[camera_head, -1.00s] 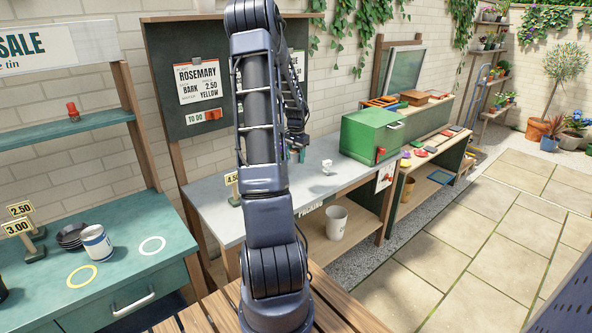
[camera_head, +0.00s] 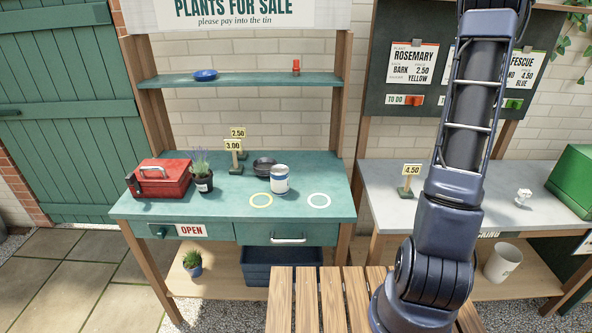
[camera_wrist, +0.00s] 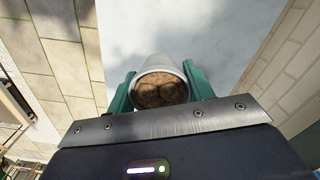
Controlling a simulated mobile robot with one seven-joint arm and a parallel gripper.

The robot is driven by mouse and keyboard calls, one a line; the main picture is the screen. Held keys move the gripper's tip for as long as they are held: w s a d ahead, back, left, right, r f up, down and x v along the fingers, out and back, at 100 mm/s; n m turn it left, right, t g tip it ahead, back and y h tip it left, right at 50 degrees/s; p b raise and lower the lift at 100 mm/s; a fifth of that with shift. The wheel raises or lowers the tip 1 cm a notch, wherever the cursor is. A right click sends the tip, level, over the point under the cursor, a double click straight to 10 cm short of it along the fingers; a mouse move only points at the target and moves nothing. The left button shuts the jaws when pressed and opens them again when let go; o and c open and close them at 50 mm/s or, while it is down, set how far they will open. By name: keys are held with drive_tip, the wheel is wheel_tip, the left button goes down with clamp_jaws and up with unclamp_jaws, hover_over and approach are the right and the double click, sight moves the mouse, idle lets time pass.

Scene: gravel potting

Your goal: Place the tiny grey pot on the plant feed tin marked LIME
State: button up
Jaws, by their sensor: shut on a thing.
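In the wrist view my gripper (camera_wrist: 160,72) has its green fingers shut on a small pale grey pot (camera_wrist: 158,66). I look into the pot's round mouth, which shows brown inside. Below it a pale grey surface fills the middle of the wrist view. In the head view my gripper and the pot are not visible. A white and blue tin (camera_head: 280,180) stands on the green bench (camera_head: 215,207), between a yellow ring and a white ring. Its lettering is too small to read, so I cannot tell whether it is marked LIME.
Black saucers (camera_head: 264,166) are stacked beside the tin. A red toolbox (camera_head: 160,180), a potted lavender (camera_head: 202,178) and price signs (camera_head: 234,146) stand left. The white ring (camera_head: 318,200) encloses bare bench. A green box (camera_head: 575,180) is on the grey bench (camera_head: 470,205).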

drive_tip(key=w+a+r+n, duration=0.2)
drive_tip(key=w+a, duration=0.2)
drive_tip(key=a, duration=0.4)
drive_tip(key=w+a+r+n, duration=0.15)
drive_tip(key=w+a, duration=0.25)
drive_tip(key=a, duration=0.4)
wheel_tip(320, 180, up, 10)
drive_tip(key=n, duration=1.2)
hover_over(279, 169)
wheel_tip(279, 169, down, 19)
drive_tip(key=shift+f, duration=0.1)
drive_tip(key=shift+f, duration=0.1)
drive_tip(key=o, duration=1)
